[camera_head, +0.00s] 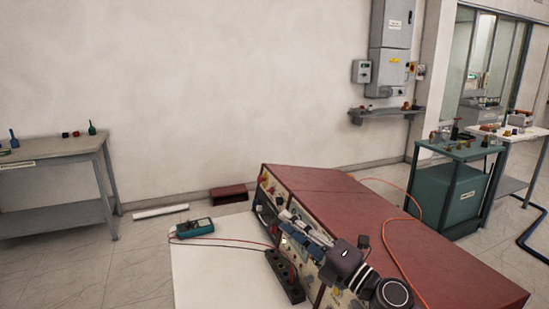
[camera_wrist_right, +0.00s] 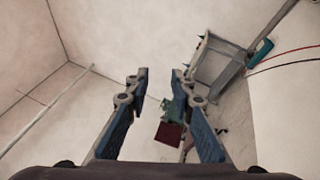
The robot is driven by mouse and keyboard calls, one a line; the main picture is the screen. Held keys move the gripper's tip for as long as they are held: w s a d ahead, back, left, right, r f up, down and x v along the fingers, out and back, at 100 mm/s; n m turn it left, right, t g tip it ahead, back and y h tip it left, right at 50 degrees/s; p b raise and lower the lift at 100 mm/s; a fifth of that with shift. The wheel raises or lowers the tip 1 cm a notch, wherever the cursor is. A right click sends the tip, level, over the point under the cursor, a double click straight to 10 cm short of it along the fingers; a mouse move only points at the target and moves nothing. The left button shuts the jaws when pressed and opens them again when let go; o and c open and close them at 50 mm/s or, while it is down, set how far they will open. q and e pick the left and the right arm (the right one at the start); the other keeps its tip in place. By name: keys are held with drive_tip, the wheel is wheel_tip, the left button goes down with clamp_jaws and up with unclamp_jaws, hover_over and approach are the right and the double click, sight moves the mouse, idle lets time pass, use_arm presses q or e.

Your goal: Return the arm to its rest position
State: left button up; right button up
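My right arm (camera_head: 350,265) comes in from the lower right of the head view, in front of the red-topped test unit (camera_head: 400,230). My right gripper (camera_head: 284,216) is near the unit's front panel in the picture; whether it touches the panel I cannot tell. In the right wrist view the two blue-padded fingers of the gripper (camera_wrist_right: 160,73) stand apart with nothing held between them. My left gripper is not in view.
A teal multimeter (camera_head: 195,228) with leads lies on the white tabletop (camera_head: 215,275). A black socket block (camera_head: 285,275) is beside the unit. An orange cable (camera_head: 388,225) crosses the red top. A grey workbench (camera_head: 55,150) stands left, a green cabinet (camera_head: 450,190) right.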

drive_tip(key=s+d+f+m+t+h, duration=0.1)
drive_tip(key=s+d+f+m+h, duration=0.4)
drive_tip(key=d+f+m+h, duration=0.55)
drive_tip(key=s+d+f+m+h, duration=0.5)
drive_tip(key=d+f+m+h, duration=0.15)
drive_tip(key=m, duration=0.65)
drive_tip(key=s+f+m+g+y, duration=0.15)
drive_tip(key=s+f+g, duration=0.3)
drive_tip(key=s, duration=0.55)
drive_tip(key=s+f+m+g, duration=0.25)
drive_tip(key=s+f, duration=0.35)
drive_tip(key=s, duration=0.3)
drive_tip(key=s+f+m+g+y, duration=0.1)
drive_tip(key=s+f+g, duration=0.4)
drive_tip(key=s, duration=0.5)
drive_tip(key=s+f, duration=0.3)
drive_tip(key=f, duration=2.5)
drive_tip(key=s+d+f+g, duration=0.2)
drive_tip(key=s+f, duration=1.3)
drive_tip(key=s, duration=0.1)
drive_tip(key=shift+s+d+f, duration=0.2)
drive_tip(key=shift+s+d, duration=0.15)
drive_tip(key=shift+h, duration=0.25)
